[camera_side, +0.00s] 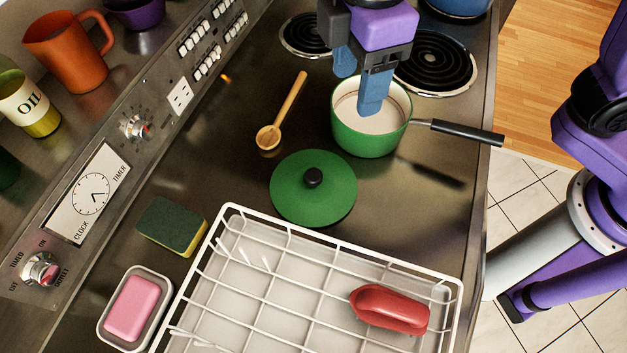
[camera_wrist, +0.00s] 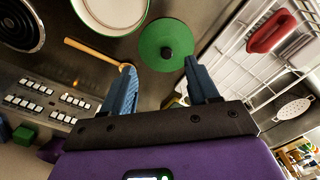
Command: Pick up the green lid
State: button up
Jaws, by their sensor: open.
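The green lid (camera_side: 313,199) lies flat on the dark metal stove top, with a black knob at its centre. In the wrist view the lid (camera_wrist: 156,43) is ahead of the fingers, above the gap between them. My gripper (camera_side: 365,84) is in the side view above the green saucepan, higher in the picture than the lid and apart from it. In the wrist view my gripper (camera_wrist: 158,80) shows two blue fingers spread wide with nothing between them.
The green saucepan (camera_side: 367,142) has a black handle pointing right. A wooden spoon (camera_side: 283,112) lies left of it. A white wire rack (camera_side: 222,233) holding a red object (camera_side: 390,309) is below the lid. A sponge (camera_side: 172,225) and pink soap (camera_side: 138,307) lie left of the rack.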

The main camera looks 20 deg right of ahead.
jog(key=a, duration=0.5)
send_over(314, 174)
jog(key=shift+n, duration=0.4)
notch_tip(314, 174, down, 12)
jog(key=shift+d+r, duration=0.15)
jog(key=shift+r, duration=0.05)
jog(key=shift+a+f, duration=0.2)
jog(key=shift+f, duration=2.45)
grip_shut()
